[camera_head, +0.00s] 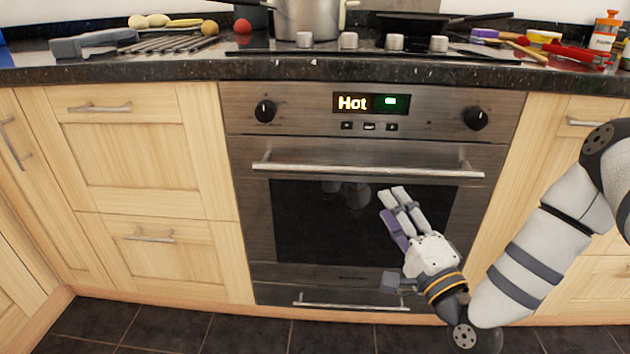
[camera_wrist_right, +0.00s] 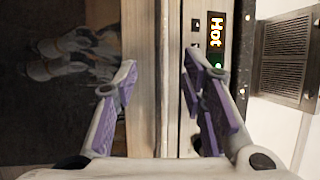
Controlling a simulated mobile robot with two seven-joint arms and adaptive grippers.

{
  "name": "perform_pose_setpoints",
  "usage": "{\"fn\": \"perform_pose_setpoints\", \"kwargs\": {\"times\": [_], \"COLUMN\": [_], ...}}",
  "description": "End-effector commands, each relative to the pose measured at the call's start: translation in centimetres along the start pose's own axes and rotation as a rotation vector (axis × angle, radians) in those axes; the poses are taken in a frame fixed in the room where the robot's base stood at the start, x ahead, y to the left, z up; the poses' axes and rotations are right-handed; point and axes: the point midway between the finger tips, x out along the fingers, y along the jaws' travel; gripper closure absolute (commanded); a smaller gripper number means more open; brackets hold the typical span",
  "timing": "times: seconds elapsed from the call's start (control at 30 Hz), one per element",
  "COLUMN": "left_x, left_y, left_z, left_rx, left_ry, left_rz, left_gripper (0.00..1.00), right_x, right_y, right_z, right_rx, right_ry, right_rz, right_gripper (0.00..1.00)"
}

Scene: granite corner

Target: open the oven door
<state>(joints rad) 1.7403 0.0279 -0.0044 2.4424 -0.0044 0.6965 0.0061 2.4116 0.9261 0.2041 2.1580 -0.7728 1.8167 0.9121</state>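The oven door (camera_head: 330,215) is shut, with a dark glass window. Its long silver handle (camera_head: 367,169) runs across the top of the door. My right gripper (camera_head: 396,194) is in front of the door, its fingers pointing up toward the right half of the handle, just below it in the head view. In the right wrist view the gripper (camera_wrist_right: 162,64) is open. The handle (camera_wrist_right: 166,30) runs upright in that picture, in line with the gap between the purple-padded fingers. I cannot tell whether they touch it. My left gripper is not in view.
The oven's control panel (camera_head: 300,110) has two black knobs and a display reading "Hot". Wooden drawers (camera_head: 130,140) flank the oven. The granite counter (camera_head: 150,72) above holds a pot (camera_head: 308,18), a rack (camera_head: 165,44) and other items. A lower drawer handle (camera_head: 345,306) sits beneath the door.

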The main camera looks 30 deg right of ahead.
Motion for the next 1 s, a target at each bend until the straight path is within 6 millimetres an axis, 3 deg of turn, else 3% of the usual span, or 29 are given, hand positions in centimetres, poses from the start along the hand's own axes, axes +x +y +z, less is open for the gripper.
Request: {"fn": "perform_pose_setpoints", "kwargs": {"times": [0.3,0.43,0.6,0.83,1.0], "left_x": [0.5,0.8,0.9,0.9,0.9], "left_y": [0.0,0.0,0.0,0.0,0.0], "left_z": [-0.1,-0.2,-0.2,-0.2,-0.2], "left_rx": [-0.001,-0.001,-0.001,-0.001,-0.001], "left_ry": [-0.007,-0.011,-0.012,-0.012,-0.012], "left_rz": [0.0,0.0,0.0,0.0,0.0], "left_gripper": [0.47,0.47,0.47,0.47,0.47], "right_x": [7.5,10.0,11.5,11.6,11.6], "right_y": [-0.2,-0.1,-0.1,-0.2,-0.1], "right_z": [0.1,0.1,0.1,0.1,0.1], "right_rx": [-0.005,-0.005,-0.004,-0.004,-0.004], "right_ry": [-0.001,-0.003,-0.001,-0.002,-0.002], "right_rz": [-0.003,0.0,0.003,0.004,0.004], "right_gripper": [0.62,0.62,0.62,0.62,0.98]}}
